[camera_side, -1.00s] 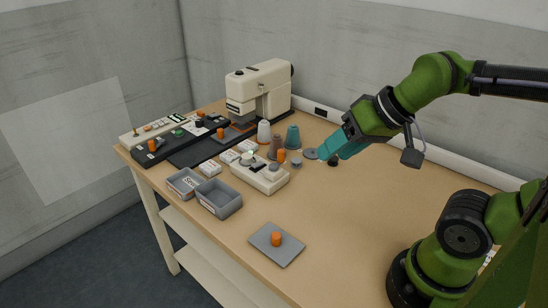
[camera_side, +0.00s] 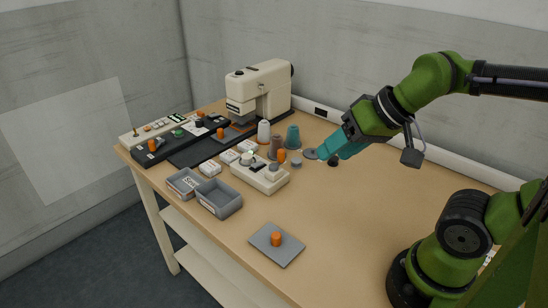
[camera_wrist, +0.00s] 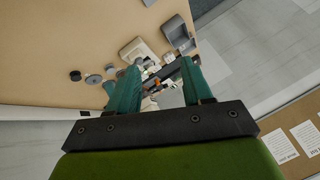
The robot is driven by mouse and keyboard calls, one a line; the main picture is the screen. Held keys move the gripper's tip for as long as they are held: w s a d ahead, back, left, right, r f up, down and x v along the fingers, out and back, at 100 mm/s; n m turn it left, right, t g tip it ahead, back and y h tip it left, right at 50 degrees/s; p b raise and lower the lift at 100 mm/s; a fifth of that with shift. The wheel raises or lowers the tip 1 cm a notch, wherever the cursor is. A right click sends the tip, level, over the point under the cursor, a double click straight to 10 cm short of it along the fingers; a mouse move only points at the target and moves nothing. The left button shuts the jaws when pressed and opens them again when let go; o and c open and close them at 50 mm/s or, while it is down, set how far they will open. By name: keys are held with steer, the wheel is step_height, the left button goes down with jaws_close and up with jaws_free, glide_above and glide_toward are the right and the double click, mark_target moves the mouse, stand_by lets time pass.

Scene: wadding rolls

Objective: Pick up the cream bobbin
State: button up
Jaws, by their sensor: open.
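A small pale cylinder (camera_side: 273,171), which looks like the cream bobbin, stands at the right end of a low cream device (camera_side: 252,178) in the side view. Its colour is hard to tell from the device. A taller whitish cone (camera_side: 264,132) stands further back by the sewing machine. My gripper (camera_side: 331,154) is above the table to the right of these things, apart from them, with its teal fingers spread and nothing between them. In the wrist view the open fingers (camera_wrist: 160,85) partly hide the cluttered part of the table; I cannot make out the bobbin there.
A cream sewing machine (camera_side: 262,90) stands at the back. Brown and teal cones (camera_side: 292,138) and an orange cylinder (camera_side: 281,156) stand near the device. Grey bins (camera_side: 219,198) are in front. A grey plate (camera_side: 290,250) carries another orange cylinder. The table's right side is mostly clear.

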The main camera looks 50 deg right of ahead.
steer(key=shift+c, duration=0.7)
steer(key=m+g+h, duration=0.2)
steer(key=m+g, duration=0.5)
steer(key=m, duration=0.5)
glide_above(247, 155)
step_height(247, 155, down, 4)
step_height(247, 155, down, 16)
steer(key=shift+s+f, duration=0.1)
steer(key=shift+f, duration=0.05)
steer(key=c, duration=0.7)
